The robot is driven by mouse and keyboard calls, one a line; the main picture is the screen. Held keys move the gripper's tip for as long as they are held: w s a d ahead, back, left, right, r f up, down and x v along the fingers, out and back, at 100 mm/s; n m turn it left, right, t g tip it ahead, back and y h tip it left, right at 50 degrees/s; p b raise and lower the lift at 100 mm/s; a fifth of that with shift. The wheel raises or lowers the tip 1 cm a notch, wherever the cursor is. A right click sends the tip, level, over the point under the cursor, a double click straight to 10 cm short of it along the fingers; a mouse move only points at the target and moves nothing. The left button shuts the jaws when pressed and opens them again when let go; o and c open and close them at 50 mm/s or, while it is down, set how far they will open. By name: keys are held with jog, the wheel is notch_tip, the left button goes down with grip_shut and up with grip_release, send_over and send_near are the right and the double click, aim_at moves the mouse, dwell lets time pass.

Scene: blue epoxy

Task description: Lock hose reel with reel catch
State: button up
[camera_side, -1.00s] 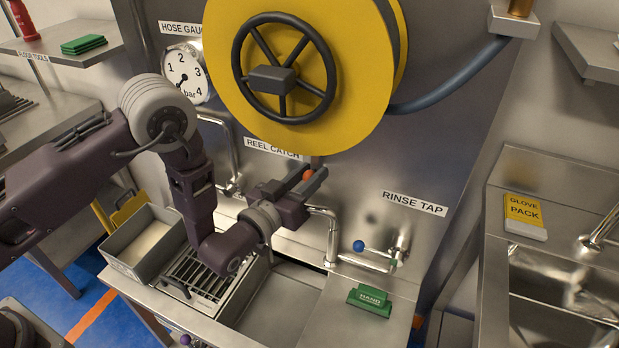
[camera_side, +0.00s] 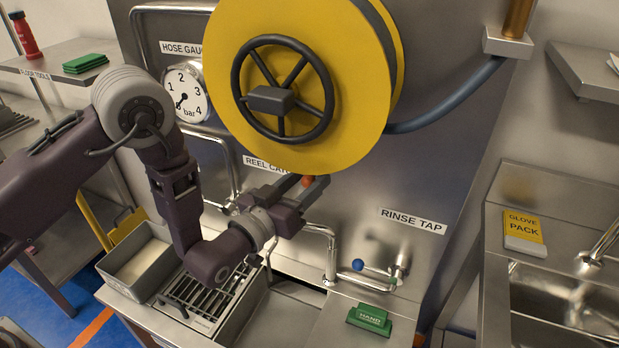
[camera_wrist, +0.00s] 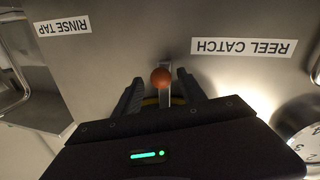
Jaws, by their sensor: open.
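The reel catch's orange knob (camera_side: 307,181) sits just under the yellow hose reel (camera_side: 222,105) on the steel panel. In the wrist view the knob (camera_wrist: 161,77) caps a short metal lever (camera_wrist: 165,98). My gripper (camera_side: 302,189) is open, with one finger on each side of the knob and lever. In the wrist view a gap shows between the fingers (camera_wrist: 161,87) and the knob. Whether either finger touches the lever is unclear. The reel's black handwheel (camera_side: 282,88) faces the side camera. The catch's seat on the reel is hidden.
The REEL CATCH label (camera_side: 262,163) is partly covered. A grey bin (camera_side: 137,262) and grate (camera_side: 205,294) lie below my arm. The blue hose (camera_side: 445,100) leaves the reel rightward.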

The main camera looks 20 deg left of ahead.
aim_at(306, 182)
jog(key=v, duration=0.6)
jog(key=shift+d, duration=0.1)
jog(key=shift+w, duration=0.25)
jog(key=s+a+r+g+y, duration=0.2)
jog(key=s+a+r+g, duration=0.7)
jog(key=s+a+r, duration=0.15)
jog(key=s+a+r+g+y, duration=0.1)
jog(key=s+a, duration=0.2)
jog(key=s, duration=0.7)
jog(key=s+a+r+g, duration=0.2)
jog(key=s+a, duration=0.1)
jog(key=s, duration=0.7)
jog(key=shift+a+r+y, duration=0.3)
jog(key=shift+a+y, duration=0.05)
jog(key=shift+y, duration=0.05)
